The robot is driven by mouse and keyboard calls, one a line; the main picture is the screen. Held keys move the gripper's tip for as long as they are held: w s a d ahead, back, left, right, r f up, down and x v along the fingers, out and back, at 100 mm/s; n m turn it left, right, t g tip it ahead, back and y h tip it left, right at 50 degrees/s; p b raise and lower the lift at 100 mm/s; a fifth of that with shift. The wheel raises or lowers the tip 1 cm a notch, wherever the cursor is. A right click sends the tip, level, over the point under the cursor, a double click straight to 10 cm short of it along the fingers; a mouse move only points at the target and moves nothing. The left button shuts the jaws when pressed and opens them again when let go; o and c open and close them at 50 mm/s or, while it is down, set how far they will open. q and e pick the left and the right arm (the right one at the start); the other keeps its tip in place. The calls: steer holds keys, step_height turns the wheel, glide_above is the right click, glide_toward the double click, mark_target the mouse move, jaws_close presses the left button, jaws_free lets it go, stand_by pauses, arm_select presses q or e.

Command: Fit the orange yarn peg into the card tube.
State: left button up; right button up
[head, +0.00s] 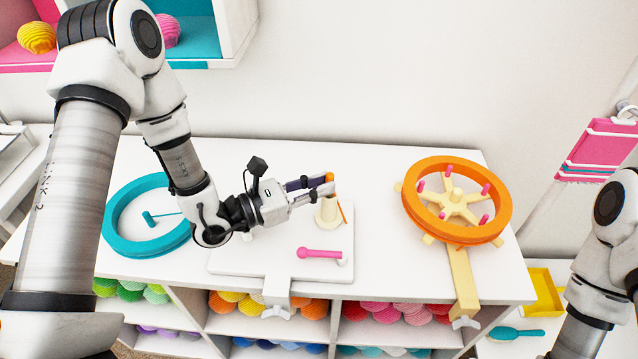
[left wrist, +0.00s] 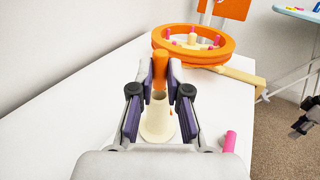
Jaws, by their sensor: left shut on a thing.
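My left gripper (head: 322,184) is shut on the orange yarn peg (head: 329,177), whose rounded orange end shows between the fingertips. The cream card tube (head: 327,211), flared at its foot, stands upright on a white board. In the left wrist view the peg (left wrist: 160,66) is upright between the fingers, and the tube (left wrist: 158,122) shows below and nearer. The fingers hide where the peg's lower end is, so I cannot tell whether it touches the tube. A dark part at the right edge of the left wrist view (left wrist: 305,122) looks like my right gripper, too small to read.
A pink crank handle (head: 320,253) lies on the white board (head: 235,262) in front of the tube. A teal ring (head: 118,228) is at left, and an orange wheel (head: 418,215) on a cream stand at right. Yarn balls fill the shelves below. The white tabletop behind is clear.

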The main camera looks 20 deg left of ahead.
stand_by(0.9)
arm_select(q)
steer(key=shift+b, duration=0.35)
stand_by(0.5)
steer(key=shift+f+b, duration=1.35)
steer(key=shift+b, duration=0.2)
steer(key=o, duration=0.8)
steer(key=v, duration=1)
steer(key=shift+s+a+r, duration=0.1)
steer(key=shift+a+r, duration=0.15)
steer(key=shift+a, duration=0.05)
steer(key=shift+s+a+f, duration=0.1)
steer(key=shift+s+a, duration=0.25)
steer(key=shift+s, duration=0.25)
